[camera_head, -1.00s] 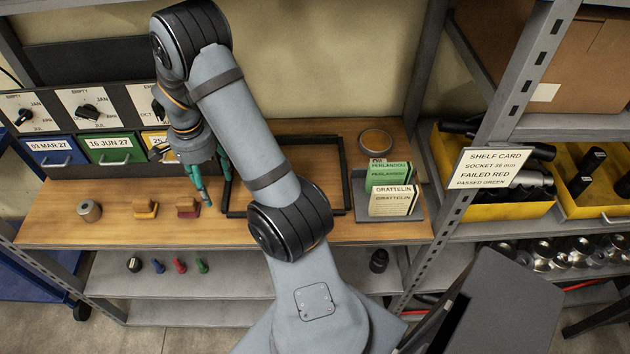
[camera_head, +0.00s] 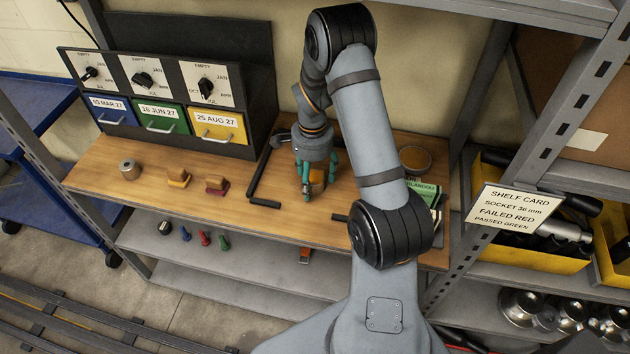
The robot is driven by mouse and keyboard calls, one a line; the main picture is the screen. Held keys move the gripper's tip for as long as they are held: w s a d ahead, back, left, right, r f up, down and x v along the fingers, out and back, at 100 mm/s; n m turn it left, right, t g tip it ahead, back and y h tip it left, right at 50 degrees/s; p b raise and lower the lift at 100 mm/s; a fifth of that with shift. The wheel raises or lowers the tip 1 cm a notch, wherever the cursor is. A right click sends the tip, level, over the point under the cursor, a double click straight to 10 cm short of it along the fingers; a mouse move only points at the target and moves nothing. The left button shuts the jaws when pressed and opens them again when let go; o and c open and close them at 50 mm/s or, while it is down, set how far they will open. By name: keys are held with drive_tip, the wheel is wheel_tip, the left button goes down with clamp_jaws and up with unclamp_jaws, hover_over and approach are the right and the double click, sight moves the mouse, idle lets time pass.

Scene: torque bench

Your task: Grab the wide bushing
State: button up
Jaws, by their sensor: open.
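A short grey metal cylinder (camera_head: 129,169) with a dark hole in its top stands at the left end of the wooden bench top. A yellow-brown round piece (camera_head: 317,181) stands inside the black frame, partly hidden behind my gripper's fingers. Either could be the wide bushing; I cannot tell which. My gripper (camera_head: 315,187) points down with its teal fingers open, right at the yellow-brown piece in the picture. I cannot tell whether the fingers are around it or in front of it. My gripper is far to the right of the grey cylinder.
A black frame (camera_head: 264,178) lies on the bench around the gripper, partly hidden by my arm. A drawer unit (camera_head: 160,95) stands behind. An amber round dish (camera_head: 415,159) and cards are right.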

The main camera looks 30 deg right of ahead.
drive_tip(key=c, duration=0.3)
clamp_jaws()
idle(0.7)
